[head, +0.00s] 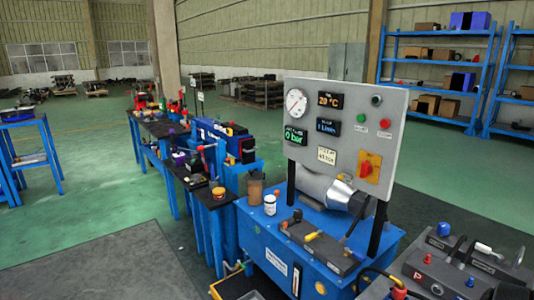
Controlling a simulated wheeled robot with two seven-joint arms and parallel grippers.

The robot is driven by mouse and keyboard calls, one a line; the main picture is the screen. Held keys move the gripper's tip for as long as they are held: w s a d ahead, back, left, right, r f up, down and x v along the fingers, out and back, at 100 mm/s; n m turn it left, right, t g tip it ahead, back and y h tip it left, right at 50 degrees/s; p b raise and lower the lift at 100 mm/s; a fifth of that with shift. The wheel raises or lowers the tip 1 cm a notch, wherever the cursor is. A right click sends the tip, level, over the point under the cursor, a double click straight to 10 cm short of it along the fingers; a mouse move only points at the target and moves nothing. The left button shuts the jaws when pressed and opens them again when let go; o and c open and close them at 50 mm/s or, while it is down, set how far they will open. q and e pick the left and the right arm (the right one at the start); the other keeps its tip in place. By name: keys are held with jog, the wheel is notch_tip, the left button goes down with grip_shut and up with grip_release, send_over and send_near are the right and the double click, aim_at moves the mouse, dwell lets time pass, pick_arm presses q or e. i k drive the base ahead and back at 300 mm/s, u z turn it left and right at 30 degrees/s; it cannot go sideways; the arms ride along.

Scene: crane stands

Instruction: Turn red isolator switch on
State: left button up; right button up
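The red isolator switch (368,167) sits on a yellow-orange plate at the lower right of a grey control panel (342,90). Its handle is too small to tell which position it is in. The panel stands upright on black posts above a blue hydraulic unit (310,268). It also carries a round gauge (296,102), several lit displays, including a green one (294,136) reading 0 bar, and small green (384,123) and red (385,134) buttons. Neither of my grippers is in view.
A silver motor (325,188) lies behind the panel's lower edge. A black lever and a white can (270,205) stand on the blue unit. Grey valve blocks (440,275) fill the lower right. A row of blue workbenches runs back left.

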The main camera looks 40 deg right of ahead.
aim_at(366, 169)
jog(key=z, duration=0.15)
jog(key=i, duration=1.75)
jog(key=z, duration=0.85)
